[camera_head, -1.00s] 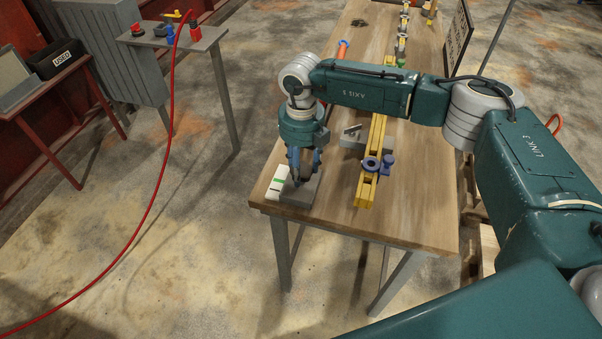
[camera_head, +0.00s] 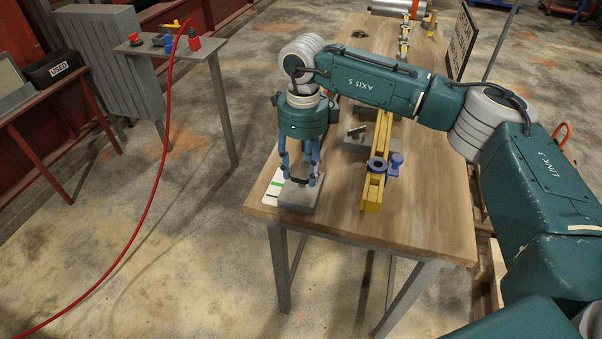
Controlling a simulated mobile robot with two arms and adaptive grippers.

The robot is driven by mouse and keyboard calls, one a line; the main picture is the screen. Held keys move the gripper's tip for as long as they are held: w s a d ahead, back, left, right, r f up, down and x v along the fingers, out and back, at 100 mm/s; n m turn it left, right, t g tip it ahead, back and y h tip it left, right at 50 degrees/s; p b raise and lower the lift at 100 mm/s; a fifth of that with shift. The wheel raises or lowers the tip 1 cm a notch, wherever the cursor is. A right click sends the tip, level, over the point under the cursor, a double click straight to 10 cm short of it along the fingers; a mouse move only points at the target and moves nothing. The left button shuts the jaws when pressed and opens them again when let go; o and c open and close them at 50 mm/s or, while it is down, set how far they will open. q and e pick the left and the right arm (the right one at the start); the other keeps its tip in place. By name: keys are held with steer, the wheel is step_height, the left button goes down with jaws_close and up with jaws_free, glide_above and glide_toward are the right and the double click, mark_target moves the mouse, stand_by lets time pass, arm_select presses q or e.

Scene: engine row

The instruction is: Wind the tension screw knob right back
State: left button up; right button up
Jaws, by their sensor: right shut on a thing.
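My right gripper (camera_head: 300,180) points down over a grey block (camera_head: 299,197) at the near left corner of the wooden bench. Its blue fingers are shut on a small dark thing (camera_head: 299,181) just above or on the block; the fingers partly hide it, and I cannot tell for sure that it is the tension screw knob. My left gripper is out of view.
A white card (camera_head: 275,186) with a green stripe lies left of the block. Another grey block (camera_head: 357,146) with a dark piece on it stands behind, beside the rail. The bench (camera_head: 425,215) is clear at front right. A red hose (camera_head: 163,150) hangs at left.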

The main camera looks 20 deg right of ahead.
steer(key=n, duration=0.1)
steer(key=n+b, duration=0.1)
steer(key=f+n, duration=0.1)
steer(key=shift+s+d, duration=0.25)
steer(key=n+b, duration=0.1)
steer(key=n, duration=0.2)
steer(key=shift+w+r+b, duration=0.1)
steer(key=shift+r+b, duration=0.05)
steer(key=shift+b, duration=0.25)
steer(key=n, duration=0.4)
steer(key=shift+w+d+r+b, duration=0.15)
steer(key=shift+r+b, duration=0.05)
steer(key=shift+b, duration=0.2)
steer(key=shift+r+n, duration=0.1)
steer(key=shift+n, duration=0.6)
